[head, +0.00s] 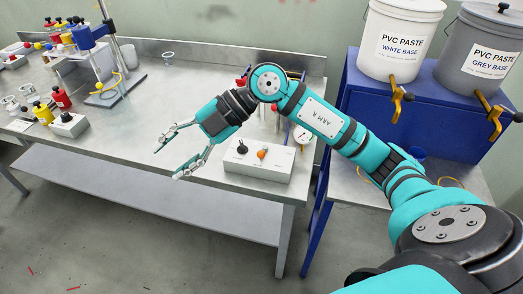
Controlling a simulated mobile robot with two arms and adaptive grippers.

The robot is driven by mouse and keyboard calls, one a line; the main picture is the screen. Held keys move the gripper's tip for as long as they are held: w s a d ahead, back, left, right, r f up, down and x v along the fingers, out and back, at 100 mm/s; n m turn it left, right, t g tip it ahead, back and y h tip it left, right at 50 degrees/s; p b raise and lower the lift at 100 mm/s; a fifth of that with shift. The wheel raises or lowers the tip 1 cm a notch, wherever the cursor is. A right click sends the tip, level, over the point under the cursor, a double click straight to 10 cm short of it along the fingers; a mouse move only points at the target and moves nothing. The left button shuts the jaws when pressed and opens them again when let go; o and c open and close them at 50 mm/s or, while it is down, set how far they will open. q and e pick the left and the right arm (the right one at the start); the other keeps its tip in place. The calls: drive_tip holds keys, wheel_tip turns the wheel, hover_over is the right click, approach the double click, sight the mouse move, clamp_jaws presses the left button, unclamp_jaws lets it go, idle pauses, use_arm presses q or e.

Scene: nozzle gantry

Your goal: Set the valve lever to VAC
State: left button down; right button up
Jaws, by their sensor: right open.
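A pale control box (262,170) sits at the front right corner of the steel table. On its top are an orange lever or knob (262,154) and a black knob (241,148). No VAC marking is legible, and I cannot tell which setting the lever points to. My right gripper (166,164) is open and empty, its fingers spread, to the left of the box and apart from it. My left gripper is not in view.
A round gauge (303,134) stands behind the box, partly hidden by my right arm. The steel table (125,135) is clear in its middle. Coloured bottles (61,97) and a gantry stand (104,93) are at left. Paste buckets (400,40) stand on a blue cabinet (352,98) at right.

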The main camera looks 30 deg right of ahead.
drive_tip(key=w+d+f+m+h, duration=0.25)
drive_tip(key=d+h, duration=0.45)
drive_tip(key=d, duration=0.5)
drive_tip(key=m+h, duration=0.5)
approach(262, 152)
drive_tip(key=f, duration=0.3)
drive_tip(key=w+f, duration=0.1)
drive_tip(key=f, duration=0.5)
drive_tip(key=shift+w+f+p, duration=0.2)
drive_tip(key=shift+w+p, duration=0.15)
clamp_jaws()
